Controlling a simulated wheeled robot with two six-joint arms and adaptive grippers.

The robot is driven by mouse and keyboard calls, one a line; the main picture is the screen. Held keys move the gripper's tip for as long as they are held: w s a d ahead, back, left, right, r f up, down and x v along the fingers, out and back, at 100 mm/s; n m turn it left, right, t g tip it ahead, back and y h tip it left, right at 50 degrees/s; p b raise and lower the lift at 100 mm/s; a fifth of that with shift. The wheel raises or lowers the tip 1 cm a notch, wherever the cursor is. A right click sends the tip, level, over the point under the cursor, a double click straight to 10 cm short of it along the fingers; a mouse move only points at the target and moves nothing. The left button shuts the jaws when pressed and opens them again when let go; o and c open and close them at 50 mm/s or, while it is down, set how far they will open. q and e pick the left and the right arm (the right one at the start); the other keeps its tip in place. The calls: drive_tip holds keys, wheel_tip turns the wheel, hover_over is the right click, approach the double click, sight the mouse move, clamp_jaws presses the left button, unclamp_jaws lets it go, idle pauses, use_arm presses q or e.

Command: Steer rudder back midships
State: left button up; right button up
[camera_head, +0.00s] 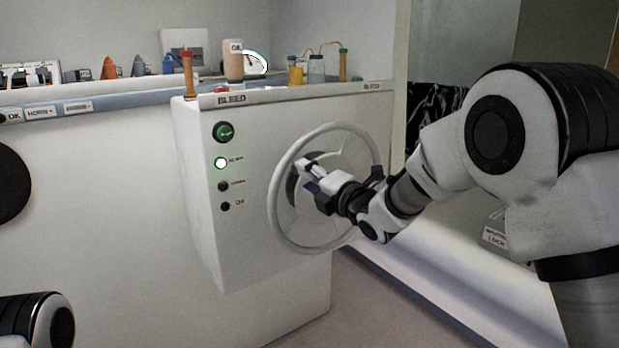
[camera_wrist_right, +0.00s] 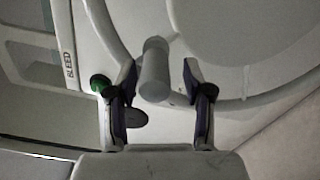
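The white steering wheel (camera_head: 277,213) is mounted on the front of a white console (camera_head: 200,235). My right gripper (camera_head: 307,175) is in front of the wheel, left of its middle. In the right wrist view a grey cylindrical knob (camera_wrist_right: 154,72) stands up near the wheel rim (camera_wrist_right: 105,28). The open fingers of my right gripper (camera_wrist_right: 160,85) are on either side of this knob, with a gap at the right finger and a smaller one at the left. A round dial gauge (camera_head: 257,63) is on top of the console, partly hidden by the oil bottle (camera_head: 234,60). My left gripper is not in view.
A green button (camera_head: 223,131), a lit green lamp (camera_head: 221,163) and dark buttons sit left of the wheel. Bleed fittings (camera_head: 188,75) and small jars (camera_head: 316,70) stand on top. Floor (camera_head: 360,305) shows right of the console.

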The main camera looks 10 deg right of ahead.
drive_tip(key=shift+r, duration=0.1)
drive_tip(key=v, duration=1.2)
idle(0.4)
